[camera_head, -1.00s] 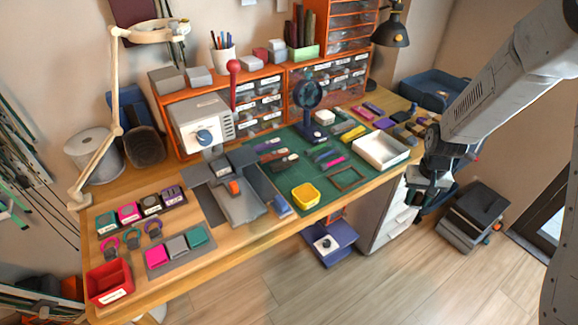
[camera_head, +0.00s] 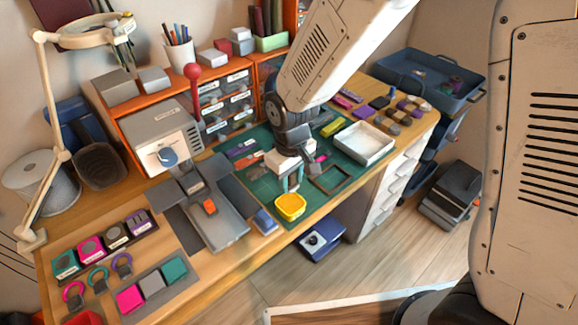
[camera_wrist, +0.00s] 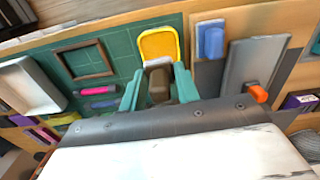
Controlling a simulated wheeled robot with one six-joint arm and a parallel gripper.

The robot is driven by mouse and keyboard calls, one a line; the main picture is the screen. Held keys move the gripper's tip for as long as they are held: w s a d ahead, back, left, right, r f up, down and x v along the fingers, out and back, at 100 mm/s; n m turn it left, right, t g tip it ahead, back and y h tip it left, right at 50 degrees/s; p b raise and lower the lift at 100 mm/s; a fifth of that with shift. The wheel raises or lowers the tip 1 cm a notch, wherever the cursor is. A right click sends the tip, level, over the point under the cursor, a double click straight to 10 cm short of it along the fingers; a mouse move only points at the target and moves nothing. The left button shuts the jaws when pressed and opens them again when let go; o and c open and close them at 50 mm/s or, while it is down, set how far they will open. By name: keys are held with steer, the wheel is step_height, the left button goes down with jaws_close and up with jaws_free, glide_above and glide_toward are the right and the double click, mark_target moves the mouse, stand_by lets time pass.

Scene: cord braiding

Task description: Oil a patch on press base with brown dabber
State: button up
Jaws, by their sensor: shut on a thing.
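The brown dabber (camera_wrist: 160,85) is held between the teal fingers of my gripper (camera_wrist: 159,90) in the wrist view. Its pale pad end points at the yellow dish (camera_wrist: 160,44). In the head view my gripper (camera_head: 291,184) hangs over the green mat, just behind the yellow dish (camera_head: 290,207), and mostly hides the dabber. I cannot tell whether the pad touches the dish. The grey press base (camera_head: 222,222) lies left of the dish, with an orange part (camera_head: 210,206) on it. The base also shows at the right in the wrist view (camera_wrist: 247,68).
A blue block (camera_head: 265,221) sits between the dish and the press base. A brown frame (camera_head: 330,178) and a white tray (camera_head: 364,144) lie right of my gripper. The press head (camera_head: 160,138) with its red-knobbed lever (camera_head: 192,71) stands behind the base.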

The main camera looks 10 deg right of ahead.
mark_target(291, 203)
steer(key=shift+f, duration=2.9)
steer(key=shift+f, duration=0.55)
steer(key=shift+r, duration=3.5)
steer(key=shift+d, duration=0.1)
